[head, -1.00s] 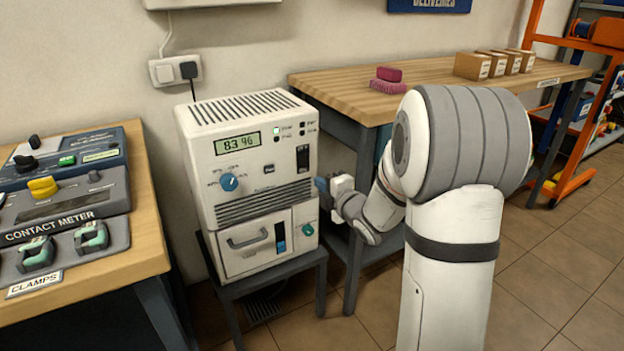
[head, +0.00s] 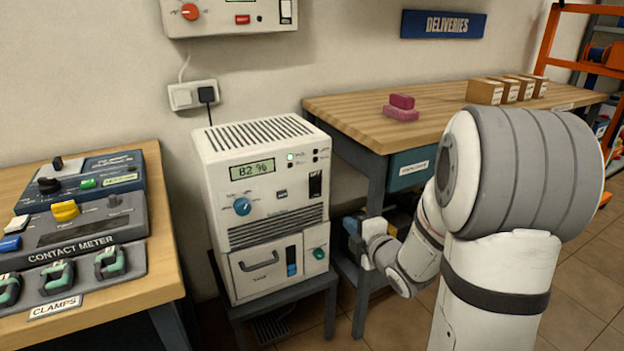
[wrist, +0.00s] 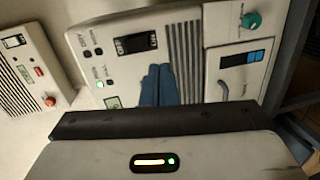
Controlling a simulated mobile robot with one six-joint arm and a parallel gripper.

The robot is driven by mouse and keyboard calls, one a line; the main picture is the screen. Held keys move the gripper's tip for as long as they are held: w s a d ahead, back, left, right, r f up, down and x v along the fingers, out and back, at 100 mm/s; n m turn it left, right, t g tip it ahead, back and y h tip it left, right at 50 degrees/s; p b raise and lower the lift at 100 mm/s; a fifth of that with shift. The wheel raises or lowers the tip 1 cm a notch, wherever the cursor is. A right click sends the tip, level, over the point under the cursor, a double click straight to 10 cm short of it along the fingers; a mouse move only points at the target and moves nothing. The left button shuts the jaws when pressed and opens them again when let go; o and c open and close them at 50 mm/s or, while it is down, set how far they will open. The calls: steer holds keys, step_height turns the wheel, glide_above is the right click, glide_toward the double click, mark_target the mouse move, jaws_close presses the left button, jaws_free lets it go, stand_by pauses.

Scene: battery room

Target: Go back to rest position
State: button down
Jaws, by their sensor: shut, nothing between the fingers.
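My gripper (head: 351,226) is at the end of my folded arm, to the right of the white charger unit (head: 262,187) in the head view. There it is small and partly turned away. In the wrist view my gripper (wrist: 158,72) shows as two blue fingers pressed together with nothing between them, in front of the charger's face (wrist: 190,60). The charger stands on a dark stand (head: 290,290) and its display reads 82 %. I cannot tell the exact gap between fingers and charger, but they look apart in the head view.
A wooden workbench (head: 330,108) with pink blocks (head: 401,107) and several cardboard boxes (head: 506,89) stands behind my arm. A left bench holds the contact meter (head: 70,222) and clamps (head: 110,261). A wall unit (head: 229,14) hangs above. Tiled floor (head: 592,262) is open at right.

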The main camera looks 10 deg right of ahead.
steer(key=s+d+r+m+g+h+p, duration=0.1)
steer(key=s+r+m+g+h+p, duration=0.25)
steer(key=r+m+p, duration=0.4)
steer(key=s+r+m+g+h+p, duration=0.2)
steer(key=s+r+m+p, duration=0.25)
steer(key=r+p, duration=0.55)
steer(key=s+a+r+m+g+p, duration=0.2)
steer(key=s+r+m+g+p, duration=0.1)
steer(key=s+r, duration=0.4)
steer(key=s+a+r+m+g+y+p, duration=0.1)
steer(key=s+a+r+m+g+p, duration=0.2)
steer(key=s+r+p, duration=0.4)
steer(key=s+m+g+p, duration=0.1)
steer(key=s+m, duration=0.1)
steer(key=s, duration=0.2)
steer(key=shift+a+r+m, duration=0.2)
steer(key=shift+a+m, duration=0.1)
steer(key=shift+a, duration=0.05)
